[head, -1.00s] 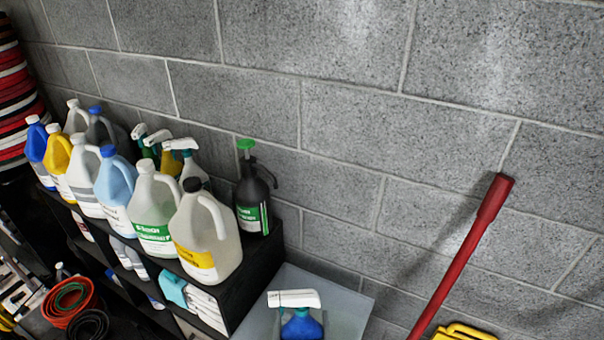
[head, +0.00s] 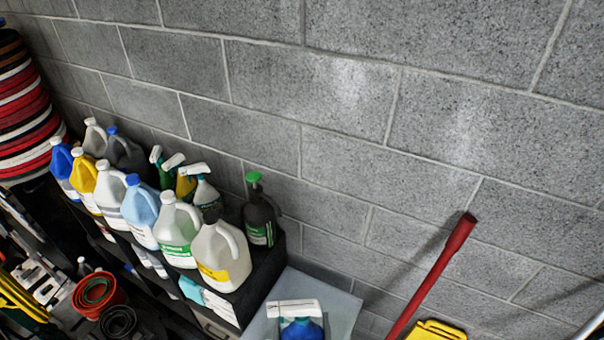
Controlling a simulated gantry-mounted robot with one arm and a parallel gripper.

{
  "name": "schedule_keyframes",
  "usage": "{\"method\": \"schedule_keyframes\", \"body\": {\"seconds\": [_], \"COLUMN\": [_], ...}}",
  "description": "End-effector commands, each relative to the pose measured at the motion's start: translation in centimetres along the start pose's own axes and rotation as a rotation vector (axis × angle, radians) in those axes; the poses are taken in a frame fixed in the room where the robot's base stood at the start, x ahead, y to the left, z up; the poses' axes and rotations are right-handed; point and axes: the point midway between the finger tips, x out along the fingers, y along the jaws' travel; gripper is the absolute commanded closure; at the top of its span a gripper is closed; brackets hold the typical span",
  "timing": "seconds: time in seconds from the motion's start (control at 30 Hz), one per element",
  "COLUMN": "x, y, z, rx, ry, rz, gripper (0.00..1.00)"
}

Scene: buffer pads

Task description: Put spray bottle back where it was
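A blue spray bottle (head: 302,328) with a white trigger head (head: 295,308) shows at the bottom edge of the head view, in front of a pale grey flat surface (head: 342,305). Its lower part is cut off by the frame, so I cannot tell whether it stands on something or is held. More spray bottles with white and green heads (head: 200,190) stand at the back of the black shelf (head: 268,280), behind a row of jugs. My gripper is not in view.
Several jugs crowd the shelf's top, including a white one with a yellow label (head: 222,260). A dark pump sprayer (head: 260,215) stands at its back right corner. A red pole (head: 435,272) leans by the block wall, with a yellow object (head: 437,330) beside it.

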Motion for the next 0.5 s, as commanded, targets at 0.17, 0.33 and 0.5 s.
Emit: {"method": "schedule_keyframes", "body": {"seconds": [0.17, 0.33, 0.5], "x": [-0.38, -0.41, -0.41], "y": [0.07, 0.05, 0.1], "z": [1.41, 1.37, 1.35], "rx": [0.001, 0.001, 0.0], "ry": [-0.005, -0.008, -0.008], "rz": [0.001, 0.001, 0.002], "gripper": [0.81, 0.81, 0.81]}}
